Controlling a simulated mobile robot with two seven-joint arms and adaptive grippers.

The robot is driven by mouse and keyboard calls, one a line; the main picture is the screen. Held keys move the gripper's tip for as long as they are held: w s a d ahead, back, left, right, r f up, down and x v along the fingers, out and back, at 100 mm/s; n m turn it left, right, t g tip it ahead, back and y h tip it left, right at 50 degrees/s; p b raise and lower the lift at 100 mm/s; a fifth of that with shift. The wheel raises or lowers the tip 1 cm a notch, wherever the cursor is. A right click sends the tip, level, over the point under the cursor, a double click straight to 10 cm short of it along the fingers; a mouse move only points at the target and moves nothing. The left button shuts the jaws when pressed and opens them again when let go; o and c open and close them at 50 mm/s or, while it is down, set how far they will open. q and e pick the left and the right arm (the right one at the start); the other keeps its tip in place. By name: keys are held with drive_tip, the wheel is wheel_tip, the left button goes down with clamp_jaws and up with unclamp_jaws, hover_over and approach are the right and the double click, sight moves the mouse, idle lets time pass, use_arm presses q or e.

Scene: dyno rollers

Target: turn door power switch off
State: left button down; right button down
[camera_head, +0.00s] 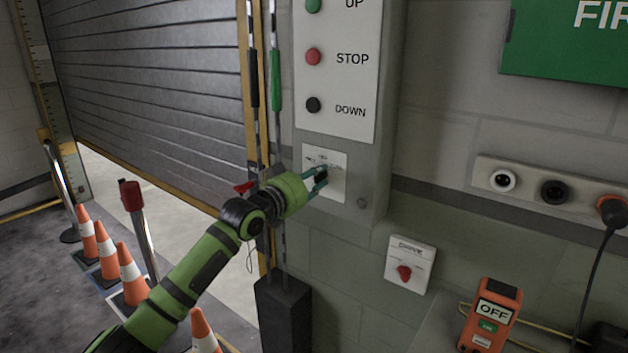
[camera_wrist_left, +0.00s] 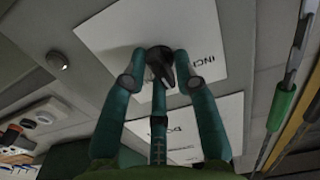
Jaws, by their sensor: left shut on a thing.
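The door control box (camera_head: 368,160) is on the wall beside the roller door, with a small white switch plate (camera_head: 338,188) at its lower part. A small black knob (camera_head: 321,174) is on this plate. My left gripper (camera_head: 317,181) is at the plate with its teal fingers closed around the knob. In the left wrist view the fingers sit on both sides of the dark knob (camera_wrist_left: 159,62), in front of the white plate (camera_wrist_left: 112,32). The plate's lettering is partly hidden and too small to read fully. My right gripper is not in view.
Green, red and black buttons marked UP, STOP (camera_head: 313,56) and DOWN are above the plate. A DRIVE isolator with a red knob (camera_head: 404,273) is lower right. An orange device reading OFF (camera_head: 490,315), wall sockets (camera_head: 553,192) and traffic cones (camera_head: 131,274) stand around.

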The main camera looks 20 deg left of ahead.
use_arm(q)
drive_tip(key=shift+d+m, duration=0.2)
drive_tip(key=shift+m, duration=0.1)
drive_tip(key=c, duration=1.1)
unclamp_jaws()
drive_tip(key=shift+c, duration=0.2)
drive_tip(key=shift+d, duration=0.1)
drive_tip(key=shift+s+a+f, duration=0.1)
drive_tip(key=shift+s+a, duration=0.2)
drive_tip(key=shift+s, duration=0.15)
drive_tip(key=v, duration=1.1)
drive_tip(key=shift+s+d, duration=0.1)
drive_tip(key=shift+d, duration=0.05)
